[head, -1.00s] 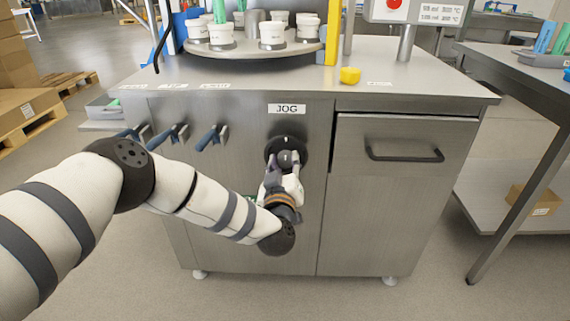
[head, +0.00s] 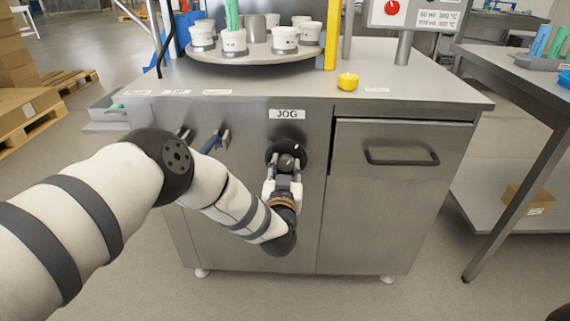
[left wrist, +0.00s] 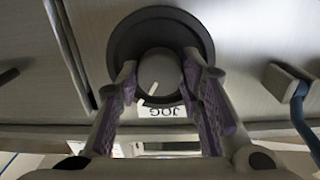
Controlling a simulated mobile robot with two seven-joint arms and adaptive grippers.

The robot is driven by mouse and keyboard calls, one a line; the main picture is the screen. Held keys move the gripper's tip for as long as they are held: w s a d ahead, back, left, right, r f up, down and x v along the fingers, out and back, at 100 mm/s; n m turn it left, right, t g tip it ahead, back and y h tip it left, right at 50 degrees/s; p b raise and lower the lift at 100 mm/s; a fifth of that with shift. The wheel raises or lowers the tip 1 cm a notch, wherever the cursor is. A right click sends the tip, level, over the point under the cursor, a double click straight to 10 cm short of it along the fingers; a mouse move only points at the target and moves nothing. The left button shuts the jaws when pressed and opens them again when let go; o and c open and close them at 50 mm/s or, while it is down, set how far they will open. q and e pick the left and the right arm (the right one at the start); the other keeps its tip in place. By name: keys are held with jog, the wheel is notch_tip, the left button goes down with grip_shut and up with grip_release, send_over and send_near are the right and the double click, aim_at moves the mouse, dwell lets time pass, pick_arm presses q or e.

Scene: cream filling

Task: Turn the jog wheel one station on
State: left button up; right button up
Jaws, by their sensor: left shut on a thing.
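The jog wheel is a dark round dial (head: 273,154) on the cabinet front, below the JOG label (head: 286,114). In the left wrist view, its wide black rim (left wrist: 119,45) surrounds a grey centre knob (left wrist: 160,70) with a white mark. My left gripper (head: 286,170) reaches the dial from below. In the wrist view its purple-padded fingers (left wrist: 160,80) close on the knob from both sides. The turntable (head: 255,55) above carries several white cups (head: 285,38), and a green piece (head: 232,14) stands above one cup.
Blue-handled levers (head: 216,141) stick out left of the dial. A drawer handle (head: 402,158) is to its right. A yellow knob (head: 348,81) and a control box with a red button (head: 392,7) are on top. A side table (head: 510,85) stands at right.

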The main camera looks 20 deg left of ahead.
pick_arm(q)
jog(key=m, duration=0.3)
jog(key=shift+r, duration=0.1)
jog(key=m, duration=0.2)
jog(key=shift+m+p, duration=0.3)
jog(key=shift+p, duration=0.05)
jog(key=m, duration=0.2)
jog(key=shift+m, duration=1.9)
jog(key=o, duration=1.2)
jog(key=shift+c, duration=0.2)
jog(key=shift+s, duration=0.1)
